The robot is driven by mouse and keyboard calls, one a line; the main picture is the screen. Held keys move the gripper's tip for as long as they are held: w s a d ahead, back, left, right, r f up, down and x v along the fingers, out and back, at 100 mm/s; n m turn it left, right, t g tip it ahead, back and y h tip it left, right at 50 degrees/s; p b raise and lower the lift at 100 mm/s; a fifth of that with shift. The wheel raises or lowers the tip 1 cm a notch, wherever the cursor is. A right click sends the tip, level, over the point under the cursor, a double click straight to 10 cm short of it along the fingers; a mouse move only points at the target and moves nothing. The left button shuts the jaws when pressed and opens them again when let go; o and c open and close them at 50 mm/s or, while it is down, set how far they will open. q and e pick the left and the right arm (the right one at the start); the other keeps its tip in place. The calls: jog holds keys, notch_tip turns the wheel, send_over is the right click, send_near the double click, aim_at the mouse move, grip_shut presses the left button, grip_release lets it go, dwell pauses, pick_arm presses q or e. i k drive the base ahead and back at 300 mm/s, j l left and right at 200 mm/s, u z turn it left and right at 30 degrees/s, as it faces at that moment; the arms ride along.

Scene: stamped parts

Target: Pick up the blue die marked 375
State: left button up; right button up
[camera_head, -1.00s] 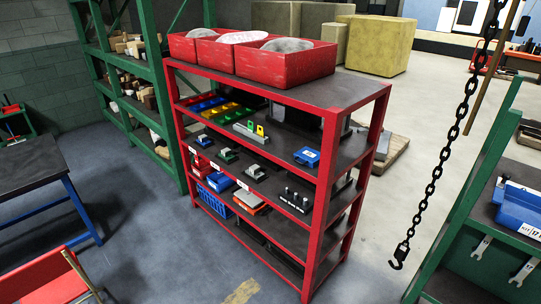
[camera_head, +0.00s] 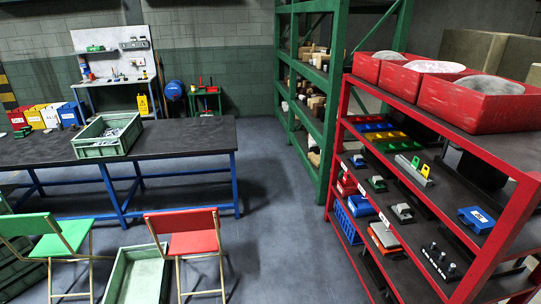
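A blue block with a white label (camera_head: 476,219) sits at the right end of an upper shelf of the red rack. Its marking is too small to read. Another blue block (camera_head: 361,205) sits lower on the same rack, towards the left; I cannot read any number on it. I cannot tell which one is the die marked 375. Neither of my grippers shows in this view.
The red rack (camera_head: 520,222) holds several dies, coloured bins and red crates (camera_head: 478,100) on top. A green rack (camera_head: 284,95) stands behind it. A dark table (camera_head: 190,138) with a green crate (camera_head: 78,149), and two folding chairs, stand left. Floor (camera_head: 275,215) between is clear.

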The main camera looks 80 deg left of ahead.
aim_at(357, 160)
jog(key=u, duration=1.85)
jog(key=i+j+z, duration=0.1)
jog(key=i+z, duration=0.2)
jog(key=z, duration=0.2)
jog(key=i+j+z, duration=0.25)
jog(key=z, duration=0.25)
